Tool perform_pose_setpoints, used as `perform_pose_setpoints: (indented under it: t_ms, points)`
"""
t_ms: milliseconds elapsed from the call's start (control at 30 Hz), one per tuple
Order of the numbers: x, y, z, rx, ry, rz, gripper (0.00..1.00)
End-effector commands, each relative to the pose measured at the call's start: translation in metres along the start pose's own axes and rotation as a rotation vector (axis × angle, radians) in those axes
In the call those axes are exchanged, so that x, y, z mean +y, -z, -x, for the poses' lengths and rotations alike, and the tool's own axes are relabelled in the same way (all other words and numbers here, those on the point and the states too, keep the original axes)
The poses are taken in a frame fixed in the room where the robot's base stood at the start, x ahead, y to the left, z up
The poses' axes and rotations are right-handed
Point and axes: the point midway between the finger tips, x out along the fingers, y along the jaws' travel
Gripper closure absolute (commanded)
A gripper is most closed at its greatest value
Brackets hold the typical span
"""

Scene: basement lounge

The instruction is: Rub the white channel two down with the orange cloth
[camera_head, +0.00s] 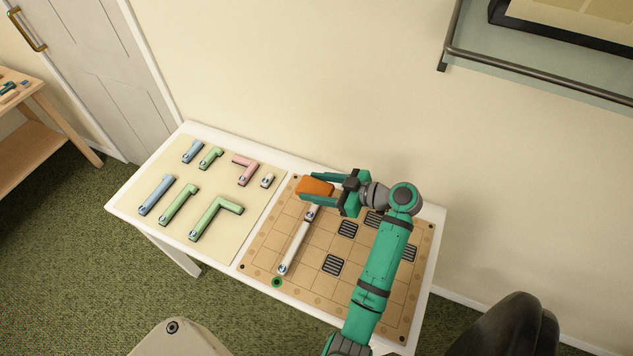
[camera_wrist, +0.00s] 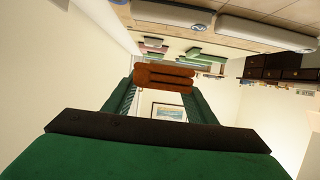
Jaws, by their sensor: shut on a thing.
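My gripper (camera_head: 308,187) is shut on the orange cloth (camera_head: 315,187), a folded pad near the back-left corner of the brown grid board (camera_head: 262,245). In the wrist view the cloth (camera_wrist: 163,77) sits between the green fingers. A long white channel (camera_head: 295,247) lies on the board's left part, running from near the front edge toward the cloth. A short white piece (camera_head: 311,213) lies at its far end, just in front of the cloth. Whether the cloth touches it, I cannot tell. Two pale channels show at the top of the wrist view, one at left (camera_wrist: 170,14).
A cream mat (camera_head: 225,184) left of the board holds blue, green and pink channels and a short white piece (camera_head: 267,181). Several dark grates (camera_head: 333,265) lie on the board. A green ring (camera_head: 277,282) is at its front-left edge. A wall-mounted railed shelf (camera_head: 540,75) is at upper right.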

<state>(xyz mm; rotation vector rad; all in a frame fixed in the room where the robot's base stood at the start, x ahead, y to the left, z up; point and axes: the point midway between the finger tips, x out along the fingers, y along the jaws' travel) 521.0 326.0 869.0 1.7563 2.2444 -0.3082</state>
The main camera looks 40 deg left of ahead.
Motion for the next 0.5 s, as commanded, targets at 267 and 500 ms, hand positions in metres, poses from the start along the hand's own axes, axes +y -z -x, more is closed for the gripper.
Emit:
perform_pose_setpoints:
  t_ms: [267,500]
  points:
    - [0.0,-0.017,-0.005,0.0,-0.001,-0.003,0.71]
    - [0.0,-0.031,-0.009,0.0,-0.002,-0.004,0.71]
